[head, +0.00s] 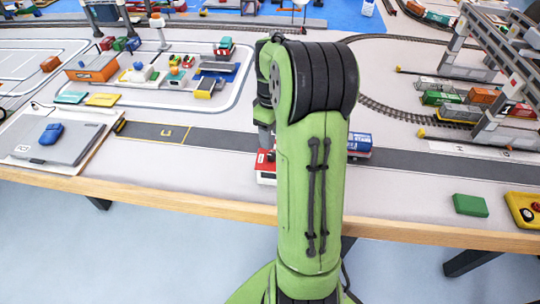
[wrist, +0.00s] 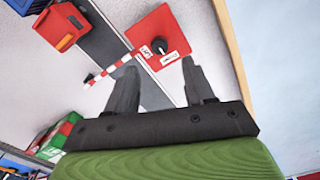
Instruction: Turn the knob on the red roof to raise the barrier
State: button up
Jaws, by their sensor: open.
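In the wrist view the red roof (wrist: 168,22) lies just beyond my gripper (wrist: 160,85), with a black knob (wrist: 158,45) on it and white labels beside the knob. The two dark fingers are apart, with nothing between them, and the knob shows ahead of the gap. A red and white striped barrier (wrist: 106,70) extends from the roof's left side over the dark road. In the head view my green arm hides the gripper and most of the booth; only part of its red roof (head: 265,161) and white wall shows at the arm's left edge.
In the head view a blue vehicle (head: 360,144) stands on the road right of my arm. A green block (head: 470,205) and a yellow control box (head: 524,208) lie near the table's front edge. A red-orange container (wrist: 62,27) is upper left in the wrist view.

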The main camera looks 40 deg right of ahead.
aim_at(272, 155)
notch_tip(272, 155, down, 8)
jog(key=shift+r+b, duration=0.1)
jog(key=shift+b, duration=0.95)
jog(key=shift+r, duration=0.1)
grip_shut()
